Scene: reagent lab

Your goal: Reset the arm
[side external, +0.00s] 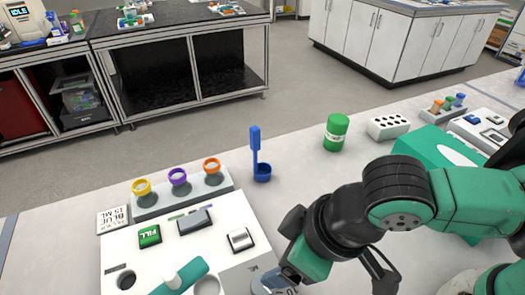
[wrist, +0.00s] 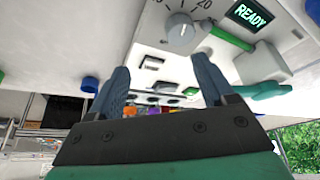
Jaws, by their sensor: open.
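My gripper (wrist: 162,85) shows in the wrist view with its two blue-grey fingers spread apart and nothing held between them. Beyond the fingers is a white machine with a dial (wrist: 180,30) and a lit READY display (wrist: 254,18). In the side external view my green and black arm reaches in from the right, bent low over the bench. Its end is at the bottom edge beside the white machine (side external: 225,228), where the fingers are hard to make out.
A rack (side external: 183,197) with yellow, purple and orange rings stands behind the machine. A blue scoop (side external: 262,172), a green jar (side external: 336,132) and a white holed block (side external: 388,127) stand along the bench. A green box (side external: 432,146) lies beyond my arm. Bench around the scoop is clear.

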